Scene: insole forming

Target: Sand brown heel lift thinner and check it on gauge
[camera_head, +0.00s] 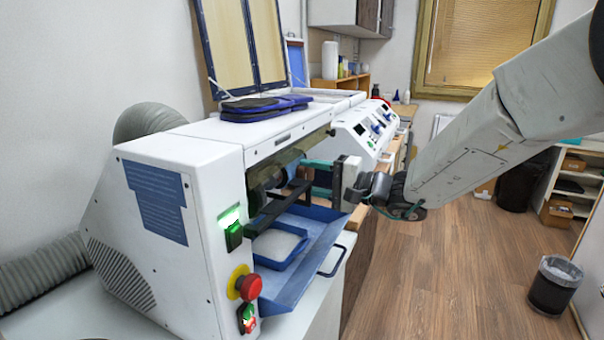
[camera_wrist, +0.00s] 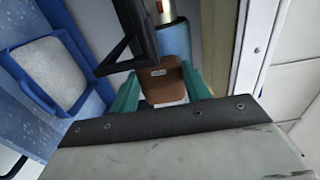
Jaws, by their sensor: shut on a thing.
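In the wrist view the brown heel lift (camera_wrist: 165,78) is held between the two green fingertips of my gripper (camera_wrist: 160,92). Its far end is close to the blue sanding roller (camera_wrist: 172,34); I cannot tell whether they touch. In the head view my gripper (camera_head: 318,176) reaches into the front opening of the white sanding machine (camera_head: 215,170), by the roller and a black bracket (camera_head: 280,206). No gauge can be clearly identified.
A blue tray (camera_head: 325,238) juts out below the roller, with a smaller blue bin (camera_head: 275,262) of white material in it. A red stop button (camera_head: 249,287) and a lit green switch (camera_head: 233,236) are on the machine's front. The floor at right is clear up to a waste bin (camera_head: 555,286).

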